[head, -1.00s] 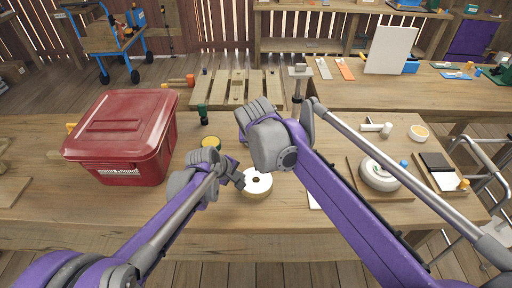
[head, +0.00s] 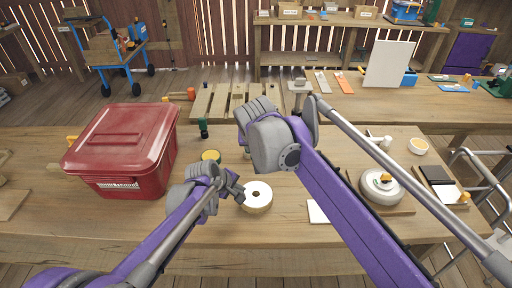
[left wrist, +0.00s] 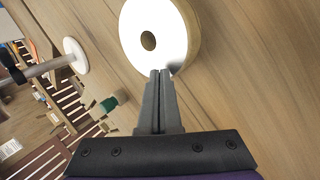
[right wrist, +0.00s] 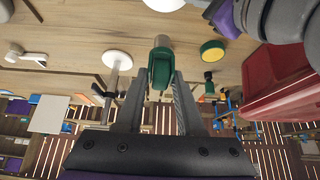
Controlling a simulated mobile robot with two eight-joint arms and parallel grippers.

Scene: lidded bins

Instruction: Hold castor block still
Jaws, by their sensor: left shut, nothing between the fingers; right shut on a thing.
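My right gripper (right wrist: 160,90) is shut on a green piece with a grey round end (right wrist: 161,67), which looks like the castor block. My left gripper (head: 236,193) is shut and empty. Its fingertips, also seen in the left wrist view (left wrist: 160,76), are at the edge of a white-topped round roll with a wooden-coloured side (left wrist: 185,35). I cannot tell whether they touch it. The roll (head: 257,197) lies on the bench (head: 290,238).
A red lidded bin (head: 125,150) stands at the left. A yellow-topped round tin (head: 211,156) and a green-and-black piece (head: 203,129) are behind my left gripper. A round pot (head: 381,188) on a board is at the right. The bench front is mostly clear.

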